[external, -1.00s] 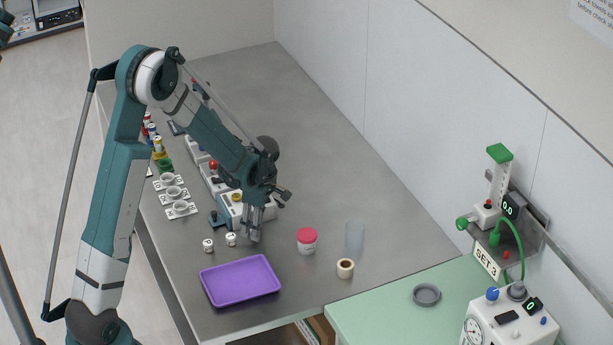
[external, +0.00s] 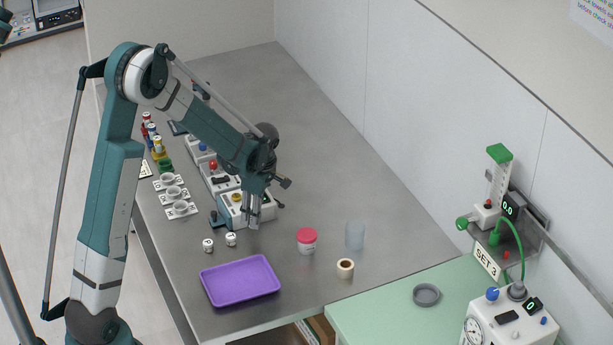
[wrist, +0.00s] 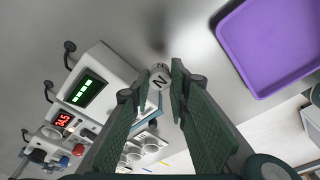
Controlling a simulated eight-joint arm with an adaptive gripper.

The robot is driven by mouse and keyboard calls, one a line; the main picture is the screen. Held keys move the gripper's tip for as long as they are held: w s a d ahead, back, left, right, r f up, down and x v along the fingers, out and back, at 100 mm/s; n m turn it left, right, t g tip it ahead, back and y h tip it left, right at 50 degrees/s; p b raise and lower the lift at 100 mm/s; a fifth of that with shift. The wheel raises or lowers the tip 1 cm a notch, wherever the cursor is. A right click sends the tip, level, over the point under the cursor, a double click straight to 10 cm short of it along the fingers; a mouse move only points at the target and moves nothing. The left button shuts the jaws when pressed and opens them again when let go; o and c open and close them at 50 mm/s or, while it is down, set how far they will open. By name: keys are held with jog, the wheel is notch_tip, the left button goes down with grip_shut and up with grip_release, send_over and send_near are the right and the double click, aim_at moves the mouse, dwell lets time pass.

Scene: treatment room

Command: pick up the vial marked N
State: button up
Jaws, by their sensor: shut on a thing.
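The vial marked N (wrist: 159,82) shows in the wrist view, between the tips of my gripper (wrist: 158,88), with its pale lettered top toward the camera. My gripper is shut on it. In the external view my gripper (external: 252,224) points down beside the front white device; the vial in it cannot be made out there. Two other small white vials, one (external: 231,239) nearer the gripper and one (external: 208,245) farther left, stand on the bench; their marks are too small to read.
A purple tray (external: 240,281) lies in front of the gripper. A white device (external: 262,207) stands close behind.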

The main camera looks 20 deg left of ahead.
jog(key=shift+r, duration=2.8)
